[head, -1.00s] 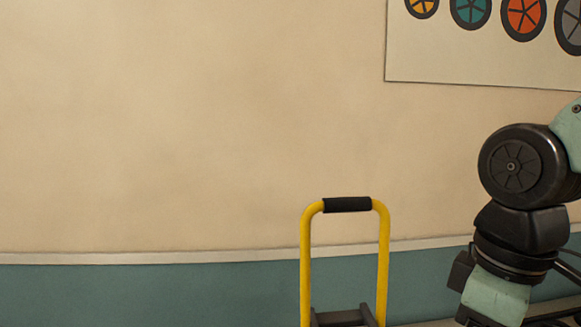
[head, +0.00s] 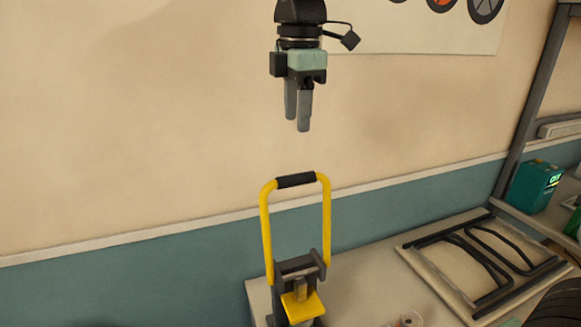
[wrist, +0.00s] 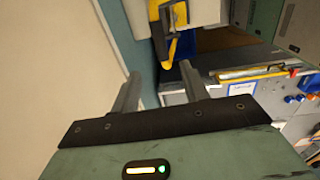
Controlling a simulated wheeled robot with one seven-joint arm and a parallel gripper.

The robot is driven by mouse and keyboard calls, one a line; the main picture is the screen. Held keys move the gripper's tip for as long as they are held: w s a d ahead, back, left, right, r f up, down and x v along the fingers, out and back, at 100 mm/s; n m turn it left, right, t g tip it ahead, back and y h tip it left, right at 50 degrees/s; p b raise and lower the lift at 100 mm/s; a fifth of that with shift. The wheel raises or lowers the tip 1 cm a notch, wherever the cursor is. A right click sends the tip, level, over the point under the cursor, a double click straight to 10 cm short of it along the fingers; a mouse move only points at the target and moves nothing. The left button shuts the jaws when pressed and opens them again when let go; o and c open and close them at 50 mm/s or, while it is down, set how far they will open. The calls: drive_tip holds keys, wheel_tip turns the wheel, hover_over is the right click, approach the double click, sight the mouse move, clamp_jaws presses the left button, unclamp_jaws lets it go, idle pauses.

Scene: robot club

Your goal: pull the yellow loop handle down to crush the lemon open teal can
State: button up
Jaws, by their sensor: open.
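The yellow loop handle (head: 265,225) stands upright on a dark press (head: 300,266), with a black grip (head: 296,180) across its top. A yellow block (head: 303,307) shows low on the press. My gripper (head: 298,122) is open and empty, pointing down, above the black grip with a clear gap. In the wrist view, the two grey fingers (wrist: 158,84) are spread apart, and the yellow handle (wrist: 170,48) shows beyond them. I cannot make out the teal can in any view.
The press stands on a pale bench (head: 355,290) against the wall. To the right lies a folded dark metal frame (head: 480,262). A teal box with a lit display (head: 534,186) stands farther right. A small roll (head: 411,319) is at the bottom edge. The air around the handle is clear.

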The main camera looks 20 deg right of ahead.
sight(295, 175)
drive_tip(key=f+p, duration=0.1)
drive_tip(key=f, duration=0.7)
drive_tip(key=f+p, duration=0.1)
drive_tip(key=f, duration=0.3)
drive_tip(key=shift+w+f+p, duration=0.3)
drive_tip(key=shift+w, duration=0.05)
clamp_jaws()
